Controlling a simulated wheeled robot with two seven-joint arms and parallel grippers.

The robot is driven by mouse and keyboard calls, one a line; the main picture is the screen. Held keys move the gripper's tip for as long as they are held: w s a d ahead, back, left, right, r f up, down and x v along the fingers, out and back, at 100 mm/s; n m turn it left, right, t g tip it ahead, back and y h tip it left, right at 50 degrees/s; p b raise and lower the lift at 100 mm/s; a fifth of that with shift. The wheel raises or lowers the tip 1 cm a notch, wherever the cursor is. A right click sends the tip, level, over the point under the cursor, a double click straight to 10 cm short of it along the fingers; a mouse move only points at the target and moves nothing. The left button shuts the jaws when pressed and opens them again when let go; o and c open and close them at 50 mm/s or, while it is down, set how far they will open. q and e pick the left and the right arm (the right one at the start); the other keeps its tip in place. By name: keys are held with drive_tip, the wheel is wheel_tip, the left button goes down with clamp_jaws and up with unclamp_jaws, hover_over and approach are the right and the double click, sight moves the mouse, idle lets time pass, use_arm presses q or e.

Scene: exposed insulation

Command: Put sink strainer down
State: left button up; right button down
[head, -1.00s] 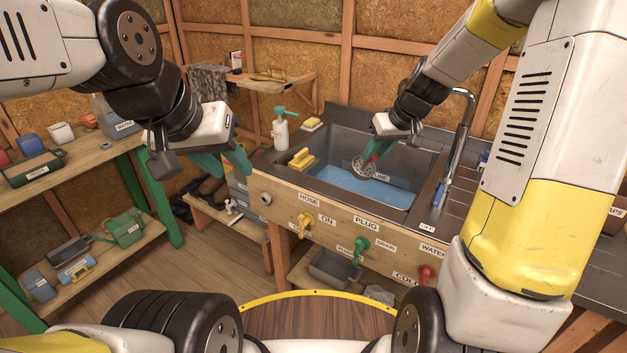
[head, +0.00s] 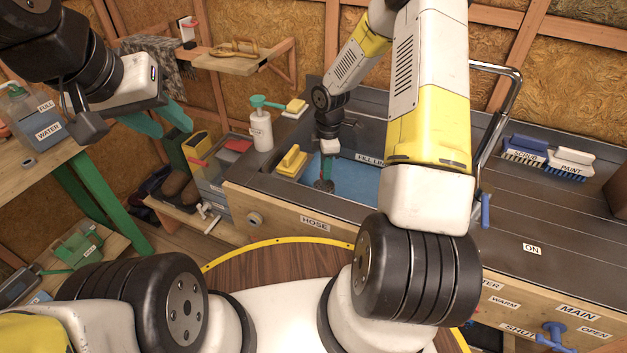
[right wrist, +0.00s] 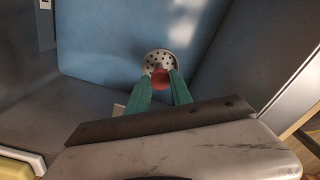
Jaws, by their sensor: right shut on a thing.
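The sink strainer is a round, perforated metal disc with a red knob, seen in the right wrist view (right wrist: 157,60) and as a small dark disc in the head view (head: 324,186). My right gripper (head: 328,168) reaches down into the sink (head: 275,187). Its green fingers, also in the right wrist view (right wrist: 166,85), are shut on the red knob. The strainer is low over the sink's blue inside; I cannot tell whether it touches. My left gripper (head: 160,121) is open and empty, left of the sink. My right arm hides the sink's right part.
A yellow sponge (head: 292,160) lies on the sink's left rim, near my right gripper. A soap bottle (head: 261,130) stands behind it. Labelled brushes (head: 545,160) lie at the back of the right counter. The dark counter (head: 515,215) is mostly clear.

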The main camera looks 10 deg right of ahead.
sight(325, 189)
wheel_tip(325, 189, down, 10)
drive_tip(key=shift+f, duration=0.2)
drive_tip(key=shift+f, duration=0.1)
idle(0.3)
drive_tip(key=c, duration=1.1)
unclamp_jaws()
drive_tip(key=shift+c, duration=0.2)
